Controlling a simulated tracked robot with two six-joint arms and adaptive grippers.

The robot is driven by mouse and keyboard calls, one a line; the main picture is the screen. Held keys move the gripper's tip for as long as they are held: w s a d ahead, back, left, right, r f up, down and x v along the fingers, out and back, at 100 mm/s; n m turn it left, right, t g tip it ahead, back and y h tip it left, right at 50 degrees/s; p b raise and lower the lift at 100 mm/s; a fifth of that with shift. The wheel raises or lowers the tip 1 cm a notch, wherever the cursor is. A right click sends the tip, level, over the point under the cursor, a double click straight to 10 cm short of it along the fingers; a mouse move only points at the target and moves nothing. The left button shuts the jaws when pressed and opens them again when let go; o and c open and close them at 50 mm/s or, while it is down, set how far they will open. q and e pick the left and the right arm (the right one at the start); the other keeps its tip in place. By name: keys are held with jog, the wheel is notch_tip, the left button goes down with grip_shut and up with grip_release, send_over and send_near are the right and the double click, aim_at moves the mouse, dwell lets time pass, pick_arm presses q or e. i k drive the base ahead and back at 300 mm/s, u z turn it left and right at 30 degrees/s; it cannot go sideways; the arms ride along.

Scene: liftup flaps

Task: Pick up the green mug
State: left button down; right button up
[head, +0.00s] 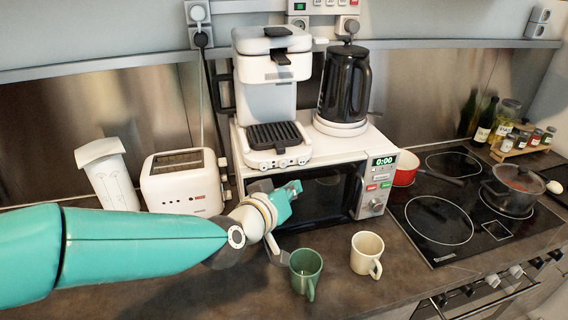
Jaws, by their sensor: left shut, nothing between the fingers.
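The green mug (306,270) stands upright on the dark counter near its front edge, with its handle toward the front. My left gripper (291,190) is in front of the microwave, above and behind the green mug. It is shut and empty, and it looks apart from the mug. A cream mug (366,254) stands upright just right of the green one, with its handle toward the front right. My right gripper is not in view.
Behind the mugs is a white microwave (385,163) bearing a coffee machine (272,158) and a black kettle (343,85). A toaster (183,185) stands to the left. The hob (439,221) with a red pan (404,168) and a glass-lidded pot (511,190) is to the right.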

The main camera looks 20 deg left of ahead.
aim_at(305, 264)
jog(key=k, duration=1)
